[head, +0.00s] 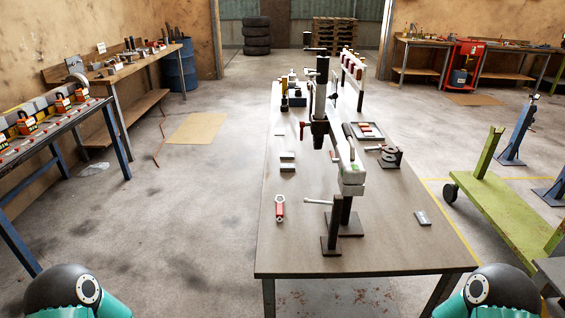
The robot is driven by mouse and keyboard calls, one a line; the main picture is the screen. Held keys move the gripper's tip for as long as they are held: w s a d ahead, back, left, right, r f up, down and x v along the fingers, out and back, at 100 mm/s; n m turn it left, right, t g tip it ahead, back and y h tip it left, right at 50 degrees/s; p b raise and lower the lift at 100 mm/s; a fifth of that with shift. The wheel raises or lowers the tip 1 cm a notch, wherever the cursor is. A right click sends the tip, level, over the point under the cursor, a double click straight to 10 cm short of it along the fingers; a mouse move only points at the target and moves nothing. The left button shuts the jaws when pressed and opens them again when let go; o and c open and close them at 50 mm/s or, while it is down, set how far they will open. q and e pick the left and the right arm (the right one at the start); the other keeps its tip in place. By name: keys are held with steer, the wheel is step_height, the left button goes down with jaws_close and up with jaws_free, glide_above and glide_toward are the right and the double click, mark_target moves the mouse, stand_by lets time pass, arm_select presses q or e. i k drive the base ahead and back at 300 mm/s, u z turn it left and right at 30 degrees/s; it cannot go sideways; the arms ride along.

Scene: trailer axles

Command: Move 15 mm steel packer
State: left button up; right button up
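I cannot tell which piece is the 15 mm steel packer. A small flat grey plate (423,218) lies on the right front of the long workbench (300,245). Only parts of my arms show in the bottom corners. Neither gripper is in view.
A red-handled tool (280,208) lies at the bench's left front. A shallow tray (366,131) and a dark clamp-like piece (390,156) sit on the right. The bench's near edge is clear. A green trolley (500,205) stands to the right. Open floor lies left.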

mark_target(282, 155)
steer(key=z, duration=0.1)
steer(key=i, duration=0.9)
steer(key=u, duration=0.1)
